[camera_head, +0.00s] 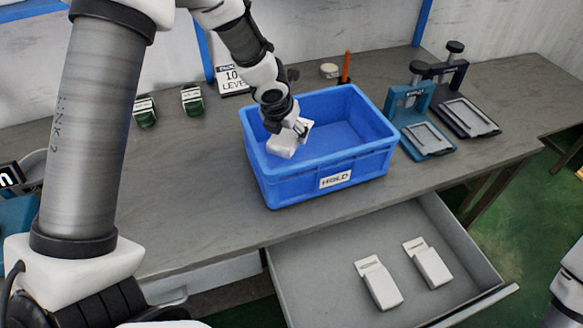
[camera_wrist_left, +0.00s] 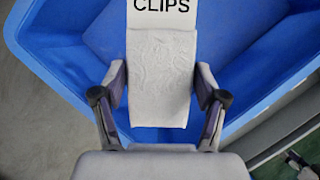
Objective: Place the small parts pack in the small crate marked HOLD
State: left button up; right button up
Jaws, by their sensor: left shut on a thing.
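The white small parts pack (camera_head: 283,147) is in my left gripper (camera_head: 289,135), over the left part of the blue crate marked HOLD (camera_head: 320,175). In the left wrist view the pack (camera_wrist_left: 160,80) shows a label reading CLIPS, and the two fingers of the gripper (camera_wrist_left: 160,90) press on its sides. Blue crate floor and walls (camera_wrist_left: 75,60) show around and below it. The pack appears held within the crate's opening, tilted; whether it touches the floor I cannot tell. My right gripper is out of view.
An open grey drawer (camera_head: 320,285) below the table holds two white packs (camera_head: 380,283) (camera_head: 428,262). Blue (camera_head: 427,138) and black (camera_head: 468,115) press-like fixtures stand right of the crate.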

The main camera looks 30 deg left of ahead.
pick_arm(q)
jog(key=f+b, duration=0.1)
jog(key=f, duration=0.1)
jog(key=f+b, duration=0.1)
jog(key=f, duration=0.1)
jog(key=w+f+b, duration=0.1)
jog(key=f, duration=0.2)
jog(key=shift+a+f, duration=0.1)
jog(key=shift+a, duration=0.3)
jog(key=f+b, duration=0.3)
jog(key=b, duration=0.1)
jog(key=shift+s+d+f, duration=0.2)
jog(key=shift+s+f, duration=0.1)
jog(key=shift+s, duration=0.05)
jog(key=shift+w+f, duration=0.1)
jog(key=shift+w, duration=0.1)
jog(key=shift+c, duration=0.5)
jog(key=shift+f, duration=0.1)
jog(key=o, duration=1)
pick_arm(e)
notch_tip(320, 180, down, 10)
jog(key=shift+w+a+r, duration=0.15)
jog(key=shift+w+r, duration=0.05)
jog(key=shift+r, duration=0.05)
